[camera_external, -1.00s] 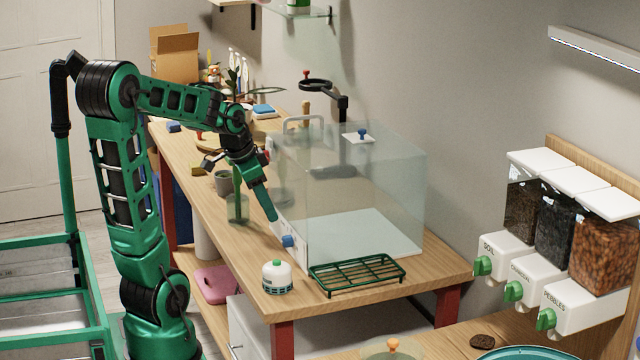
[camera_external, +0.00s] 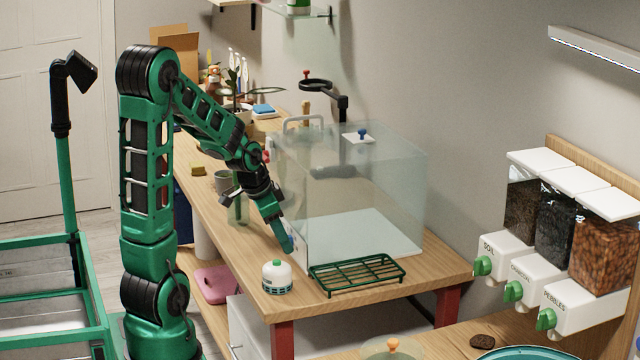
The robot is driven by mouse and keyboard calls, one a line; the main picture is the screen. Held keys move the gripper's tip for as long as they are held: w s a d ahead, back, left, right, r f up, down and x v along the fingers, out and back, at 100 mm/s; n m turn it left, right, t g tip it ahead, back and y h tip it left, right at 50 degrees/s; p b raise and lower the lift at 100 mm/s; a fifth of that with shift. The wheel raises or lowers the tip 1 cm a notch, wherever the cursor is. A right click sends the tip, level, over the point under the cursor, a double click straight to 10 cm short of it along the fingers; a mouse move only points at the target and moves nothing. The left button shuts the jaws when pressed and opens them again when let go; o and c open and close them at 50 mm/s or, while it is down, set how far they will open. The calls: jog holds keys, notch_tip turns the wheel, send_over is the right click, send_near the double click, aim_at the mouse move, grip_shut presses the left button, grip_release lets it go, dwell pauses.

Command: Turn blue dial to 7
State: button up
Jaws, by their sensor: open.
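The blue dial (camera_external: 291,241) is on the lower left end of the clear glass case (camera_external: 365,185), near the front edge of the wooden table. My gripper (camera_external: 284,240) reaches down and to the right, with its fingertips at the dial. The fingers partly cover the dial, so its marks cannot be read. The jaws are open. I cannot tell whether the fingers touch the dial.
A green rack (camera_external: 357,273) lies in front of the case. Dispensers (camera_external: 540,290) hang at the right.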

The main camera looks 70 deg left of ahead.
grip_shut()
jog(key=c, duration=1.1)
grip_release()
jog(key=shift+d+y, duration=0.3)
jog(key=shift+y, duration=0.3)
jog(key=shift+o, duration=0.2)
jog(key=shift+d+f+m+y, duration=0.15)
jog(key=shift+m+y, duration=0.1)
jog(key=shift+y, duration=0.45)
jog(key=shift+d+f+m+y, duration=0.1)
jog(key=shift+m+y, duration=0.15)
jog(key=shift+y, duration=0.45)
jog(key=o, duration=1.1)
jog(key=shift+r, duration=0.1)
jog(key=shift+c, duration=0.2)
jog(key=shift+a, duration=0.1)
